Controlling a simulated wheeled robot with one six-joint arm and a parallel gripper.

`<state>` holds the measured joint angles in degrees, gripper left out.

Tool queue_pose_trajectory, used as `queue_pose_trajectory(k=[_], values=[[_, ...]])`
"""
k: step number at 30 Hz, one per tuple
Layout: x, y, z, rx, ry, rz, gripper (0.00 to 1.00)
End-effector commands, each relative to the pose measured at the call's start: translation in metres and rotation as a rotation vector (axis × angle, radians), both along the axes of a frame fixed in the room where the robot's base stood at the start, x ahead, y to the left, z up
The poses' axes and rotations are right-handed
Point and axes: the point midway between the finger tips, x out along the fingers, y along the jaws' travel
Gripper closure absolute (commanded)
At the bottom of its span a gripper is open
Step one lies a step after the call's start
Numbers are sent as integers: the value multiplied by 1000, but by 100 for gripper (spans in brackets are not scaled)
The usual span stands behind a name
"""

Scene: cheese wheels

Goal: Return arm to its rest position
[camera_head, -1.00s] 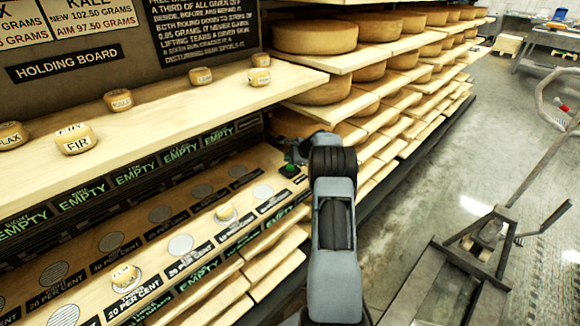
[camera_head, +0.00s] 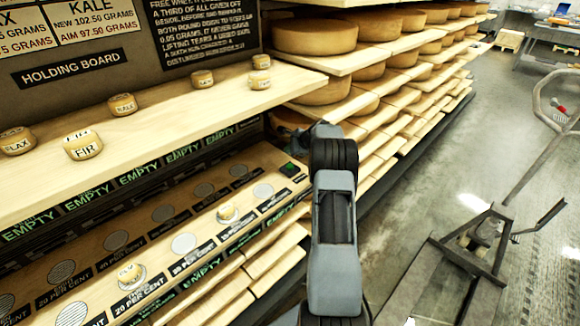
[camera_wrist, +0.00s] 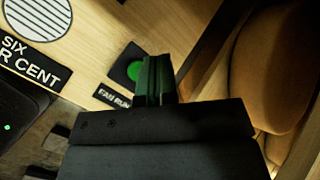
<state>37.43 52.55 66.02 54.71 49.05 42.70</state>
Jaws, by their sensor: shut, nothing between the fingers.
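My arm (camera_head: 334,215) reaches forward over the right end of the lower board in the head view. My gripper shows in the wrist view (camera_wrist: 155,78), with its two dark fingers close together and nothing between them. In the head view it is mostly hidden behind my arm. A green round button (camera_wrist: 133,70) with a label reading "FAN RUN" lies just left of the fingertips in the wrist view. The button panel also shows in the head view (camera_head: 292,171). I cannot tell the gap between fingers and board.
Shelves of large cheese wheels (camera_head: 325,92) stand close beyond and right of my arm. The holding board (camera_head: 190,105) carries several small labelled cheeses. Two small cheeses stand on the lower board (camera_head: 130,272). The floor (camera_head: 415,225) to the right has open room before a metal frame (camera_head: 475,240).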

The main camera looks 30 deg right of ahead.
Motion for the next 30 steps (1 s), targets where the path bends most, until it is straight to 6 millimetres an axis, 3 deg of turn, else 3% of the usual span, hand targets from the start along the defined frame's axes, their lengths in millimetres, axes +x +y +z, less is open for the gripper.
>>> queue_pose_trajectory(k=[14, 17, 19, 22, 30], values=[[-1, 0, -1, -42, -12, 45, 100], [-19, 7, -28, -111, 44, 154, 100], [-41, 17, -45, -155, 98, 247, 100], [-72, 44, -41, -251, 156, 429, 100], [-157, 145, 17, -521, 225, 971, 100]])
